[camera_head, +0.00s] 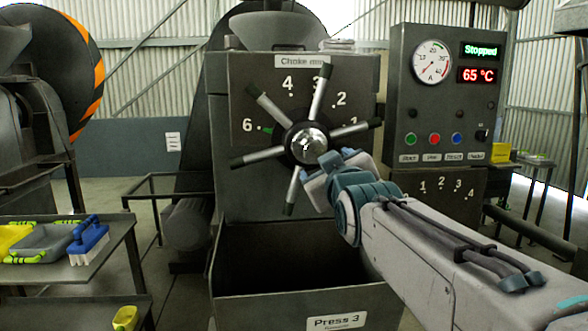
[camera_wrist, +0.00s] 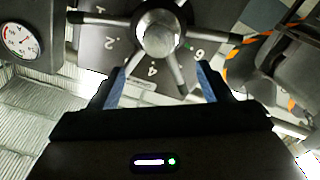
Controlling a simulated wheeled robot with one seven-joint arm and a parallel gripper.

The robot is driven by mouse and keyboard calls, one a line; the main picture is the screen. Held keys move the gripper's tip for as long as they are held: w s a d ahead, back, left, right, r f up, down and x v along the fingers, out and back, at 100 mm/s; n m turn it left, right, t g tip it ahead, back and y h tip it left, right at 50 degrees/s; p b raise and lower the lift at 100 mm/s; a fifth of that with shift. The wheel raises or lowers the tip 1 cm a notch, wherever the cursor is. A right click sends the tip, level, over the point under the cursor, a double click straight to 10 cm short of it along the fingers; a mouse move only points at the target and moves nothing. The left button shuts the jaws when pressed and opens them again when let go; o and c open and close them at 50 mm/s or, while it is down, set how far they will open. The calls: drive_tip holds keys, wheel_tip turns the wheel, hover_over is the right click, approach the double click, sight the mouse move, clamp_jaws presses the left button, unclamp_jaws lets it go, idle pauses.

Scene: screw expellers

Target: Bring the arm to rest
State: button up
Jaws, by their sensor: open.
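My arm comes in from the lower right in the head view, and its end is close in front of the spoked choke wheel (camera_head: 308,146). My gripper (camera_wrist: 162,78) is open, its two blue fingers wide apart in the wrist view. The wheel's hub (camera_wrist: 160,38) shows beyond and between the fingers, with one spoke reaching down between them. Nothing is held. I cannot tell whether the fingers touch the wheel. A green pointer (camera_head: 266,129) on the plate is beside the 6.
The control panel (camera_head: 440,95) right of the wheel reads "Stopped" and 65 °C. An open bin (camera_head: 335,319) labelled Press 3 lies below. Floor shows clear between table and press.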

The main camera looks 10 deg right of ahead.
drive_tip(key=shift+d, duration=0.1)
drive_tip(key=s+a+f+m+g+p, duration=0.2)
drive_tip(key=s+f+m+g+p, duration=0.3)
drive_tip(key=s+f+g+p, duration=0.4)
drive_tip(key=s+f+g, duration=0.6)
drive_tip(key=s+f, duration=0.6)
drive_tip(key=f, duration=0.2)
drive_tip(key=shift+s+y, duration=0.25)
drive_tip(key=shift+y, duration=0.05)
